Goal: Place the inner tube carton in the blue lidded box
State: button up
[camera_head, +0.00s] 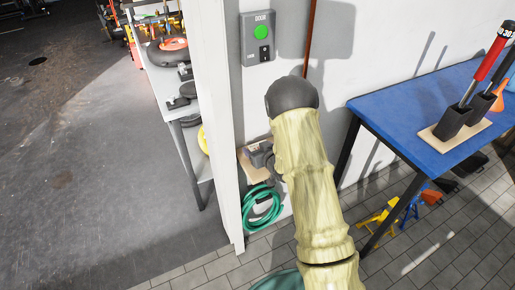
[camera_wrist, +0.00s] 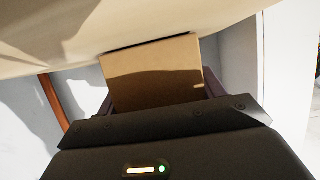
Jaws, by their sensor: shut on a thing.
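In the wrist view, my gripper (camera_wrist: 160,92) is shut on a plain brown carton (camera_wrist: 155,70), which I take to be the inner tube carton. The carton sits between the dark fingers, its near face partly in shadow. In the head view, my arm bends in front of the white wall. A tan, box-like thing (camera_head: 252,172) with a grey part beside it shows left of the arm, above the green hose; I cannot tell whether it is the held carton. The blue lidded box is not in view.
A blue table (camera_head: 400,115) with black holders stands at the right, with yellow stands (camera_head: 381,217) beneath. A green coiled hose (camera_head: 262,207) is by the wall's foot. A door button panel (camera_head: 259,38) is on the wall. Shelving (camera_head: 150,60) stands left; the grey floor beyond is open.

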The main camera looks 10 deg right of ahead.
jog(key=shift+s+d+r, duration=0.1)
jog(key=shift+f, duration=0.2)
jog(key=o, duration=1.1)
jog(key=shift+c, duration=0.2)
jog(key=shift+r, duration=0.15)
jog(key=b+v, duration=0.1)
jog(key=v, duration=1.1)
